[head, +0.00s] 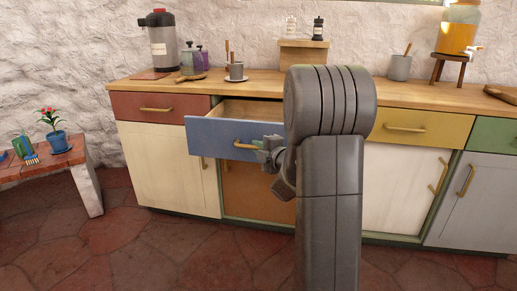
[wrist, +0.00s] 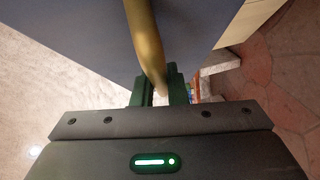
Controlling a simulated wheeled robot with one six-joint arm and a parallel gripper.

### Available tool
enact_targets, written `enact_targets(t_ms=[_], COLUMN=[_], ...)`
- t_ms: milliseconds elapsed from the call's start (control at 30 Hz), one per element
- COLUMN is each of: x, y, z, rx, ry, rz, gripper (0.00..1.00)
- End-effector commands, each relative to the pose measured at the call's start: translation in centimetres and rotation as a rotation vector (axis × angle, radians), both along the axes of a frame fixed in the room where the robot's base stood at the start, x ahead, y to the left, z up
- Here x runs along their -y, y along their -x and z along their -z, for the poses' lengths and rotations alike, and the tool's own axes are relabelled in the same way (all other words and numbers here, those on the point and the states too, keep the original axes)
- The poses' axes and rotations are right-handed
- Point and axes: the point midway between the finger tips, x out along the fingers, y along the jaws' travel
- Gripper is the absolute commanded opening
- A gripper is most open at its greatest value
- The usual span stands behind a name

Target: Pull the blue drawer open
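The blue drawer (head: 222,134) is pulled out from the counter, and its empty-looking wooden inside shows behind the front. In the wrist view its blue-grey front (wrist: 90,35) fills the upper part. Its brass bar handle (head: 243,146) also shows in the wrist view (wrist: 146,40). My gripper (head: 262,149) is at the right end of the handle. In the wrist view its dark green fingers (wrist: 160,90) stand on both sides of the bar, close around it. My arm hides the drawer's right edge in the head view.
A red drawer (head: 160,107) is at the left and a yellow drawer (head: 420,127) at the right, both closed. A low bench (head: 62,162) with plants stands at the left. Items stand on the wooden counter top (head: 440,97). The tiled floor (head: 150,250) in front is clear.

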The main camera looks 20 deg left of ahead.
Motion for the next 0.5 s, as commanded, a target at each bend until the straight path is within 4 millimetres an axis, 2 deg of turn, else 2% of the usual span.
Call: enact_targets(t_ms=[33,133,500], x=[0.04,0.04,0.53], y=[-0.03,-0.03,0.22], z=[0.06,0.05,-0.14], rx=[-0.001,0.0,0.0], ry=[0.001,0.001,0.0], rz=[0.001,0.001,0.001], gripper=[0.17,0.34,0.34])
